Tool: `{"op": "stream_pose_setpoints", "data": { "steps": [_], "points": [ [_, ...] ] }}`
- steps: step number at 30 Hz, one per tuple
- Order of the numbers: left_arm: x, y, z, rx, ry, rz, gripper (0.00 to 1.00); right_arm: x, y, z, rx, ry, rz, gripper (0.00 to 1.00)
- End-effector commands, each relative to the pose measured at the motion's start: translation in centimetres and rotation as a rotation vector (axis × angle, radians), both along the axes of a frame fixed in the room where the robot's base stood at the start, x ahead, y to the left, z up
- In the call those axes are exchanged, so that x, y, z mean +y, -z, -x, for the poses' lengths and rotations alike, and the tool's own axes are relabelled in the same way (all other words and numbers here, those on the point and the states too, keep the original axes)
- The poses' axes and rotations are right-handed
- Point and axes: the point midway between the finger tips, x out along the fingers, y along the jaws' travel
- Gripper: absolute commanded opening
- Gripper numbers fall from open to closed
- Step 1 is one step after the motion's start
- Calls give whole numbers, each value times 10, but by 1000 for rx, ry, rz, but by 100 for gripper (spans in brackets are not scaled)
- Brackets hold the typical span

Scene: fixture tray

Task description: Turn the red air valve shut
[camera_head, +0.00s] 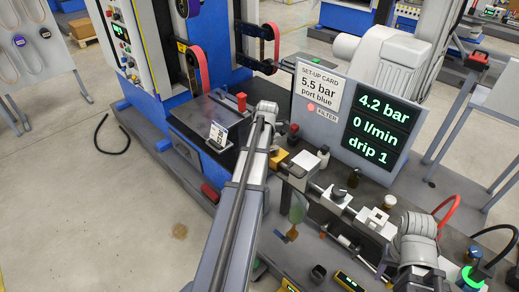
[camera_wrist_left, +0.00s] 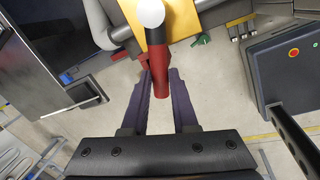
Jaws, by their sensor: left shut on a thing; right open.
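In the left wrist view, the red valve handle (camera_wrist_left: 158,62) projects from a yellow block (camera_wrist_left: 156,42) with a white round knob (camera_wrist_left: 150,12) at its top. My left gripper (camera_wrist_left: 160,88) has its two dark fingers on either side of the handle and is shut on it. In the head view my left arm crosses the middle and hides the left fingers; part of a yellow block (camera_head: 279,160) shows beside the arm. My right gripper (camera_head: 388,268) is open at the lower right, partly hidden by its own wrist.
A display (camera_head: 379,118) reads 4.2 bar, 0 l/min, drip 1. The set-up card (camera_head: 319,88) reads 5.5 bar, port blue. Metal fittings (camera_head: 337,196), small bottles and a red hose (camera_head: 449,208) crowd the bench.

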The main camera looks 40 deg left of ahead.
Motion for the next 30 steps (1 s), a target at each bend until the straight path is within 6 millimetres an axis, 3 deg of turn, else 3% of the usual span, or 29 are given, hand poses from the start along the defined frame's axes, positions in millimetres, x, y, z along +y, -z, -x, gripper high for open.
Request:
{"op": "stream_pose_setpoints", "data": {
  "steps": [12,30],
  "points": [
    [-14,0,3,2,-269,0,0,0,0,0,0,0,0,50],
    [-18,0,3,0,-360,2,0,0,0,0,0,0,0,50]
  ]
}}
